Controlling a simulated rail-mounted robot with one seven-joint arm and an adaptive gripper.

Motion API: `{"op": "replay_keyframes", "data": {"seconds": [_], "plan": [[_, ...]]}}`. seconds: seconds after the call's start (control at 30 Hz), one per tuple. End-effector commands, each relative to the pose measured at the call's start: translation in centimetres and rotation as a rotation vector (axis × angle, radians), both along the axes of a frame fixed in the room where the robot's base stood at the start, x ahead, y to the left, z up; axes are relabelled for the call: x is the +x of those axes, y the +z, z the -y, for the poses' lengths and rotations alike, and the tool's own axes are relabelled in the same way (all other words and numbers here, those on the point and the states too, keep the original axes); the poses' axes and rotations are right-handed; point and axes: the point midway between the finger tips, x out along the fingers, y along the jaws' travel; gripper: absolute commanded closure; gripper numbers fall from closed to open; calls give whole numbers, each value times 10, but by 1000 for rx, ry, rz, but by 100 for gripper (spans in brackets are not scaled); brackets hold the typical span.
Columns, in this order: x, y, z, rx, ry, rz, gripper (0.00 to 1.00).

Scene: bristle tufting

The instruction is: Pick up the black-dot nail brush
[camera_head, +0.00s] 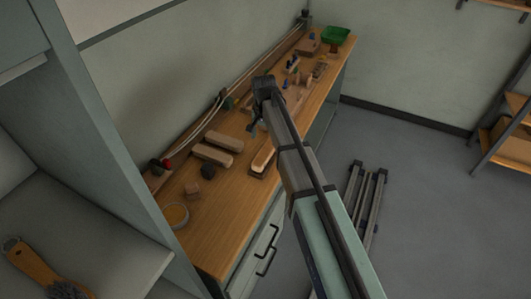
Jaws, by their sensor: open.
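A wooden workbench (215,238) runs along the wall, with several small wooden brushes and blocks on it. A pale brush-shaped block with a dark underside (262,160) lies near the front edge, just below my gripper in the picture. Two longer pale blocks, one nearer (212,154) and one farther (224,142), lie to its left. No black dot can be made out on any of them, so I cannot tell which is the black-dot nail brush. My gripper (255,128) is open above the bench; its fingers are small and dark, with nothing visible between them.
A larger brush (35,265) lies on a shelf at lower left. Small pieces crowd the bench beyond my gripper.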

Motion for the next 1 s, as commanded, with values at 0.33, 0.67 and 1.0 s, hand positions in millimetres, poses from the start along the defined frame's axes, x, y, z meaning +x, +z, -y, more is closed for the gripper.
{"op": "replay_keyframes", "data": {"seconds": [0.33,0.67,1.0], "plan": [[0,-39,0,0,1,0,23],[1,-59,3,-1,1,-1,23],[1,-92,5,0,1,0,23]]}}
